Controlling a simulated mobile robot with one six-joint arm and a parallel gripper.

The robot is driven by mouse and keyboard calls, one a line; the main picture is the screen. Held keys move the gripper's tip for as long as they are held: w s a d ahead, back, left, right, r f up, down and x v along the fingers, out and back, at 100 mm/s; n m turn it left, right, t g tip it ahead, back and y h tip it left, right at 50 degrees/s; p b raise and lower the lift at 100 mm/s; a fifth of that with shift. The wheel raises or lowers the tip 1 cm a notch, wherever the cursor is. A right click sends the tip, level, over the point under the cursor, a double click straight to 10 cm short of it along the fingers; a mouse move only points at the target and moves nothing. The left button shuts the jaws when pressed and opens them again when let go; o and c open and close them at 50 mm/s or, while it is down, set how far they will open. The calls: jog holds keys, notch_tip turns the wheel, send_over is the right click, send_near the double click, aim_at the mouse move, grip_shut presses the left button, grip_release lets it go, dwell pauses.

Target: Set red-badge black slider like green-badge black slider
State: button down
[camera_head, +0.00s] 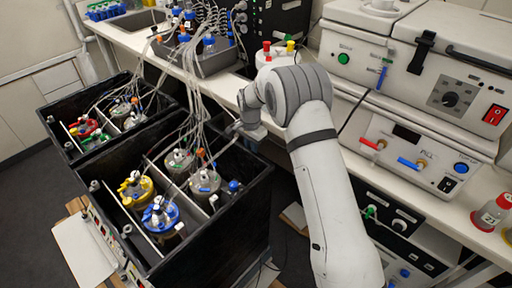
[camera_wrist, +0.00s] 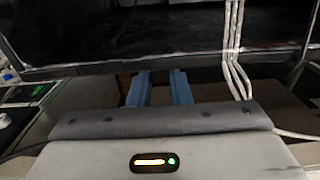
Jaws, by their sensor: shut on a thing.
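My gripper (camera_head: 236,129) is low behind the back corner of the near black shaker box, beside the bench edge. In the wrist view its two blue fingers (camera_wrist: 160,88) point away from me below a dark box edge. They stand a little apart. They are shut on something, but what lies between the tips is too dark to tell. I cannot make out a red-badge or a green-badge black slider in either view, so their settings do not show.
The near black shaker box (camera_head: 215,240) holds several lidded vessels, and a second black box (camera_head: 58,125) stands behind it. Tubes (camera_head: 195,90) hang close to my gripper. The bench (camera_head: 225,88) carries white instruments (camera_head: 415,150) at the right.

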jog(key=c, duration=1.3)
grip_release()
jog(key=shift+f, duration=0.1)
jog(key=shift+r+b, duration=0.4)
jog(key=shift+r, duration=3.55)
jog(key=shift+d, duration=0.1)
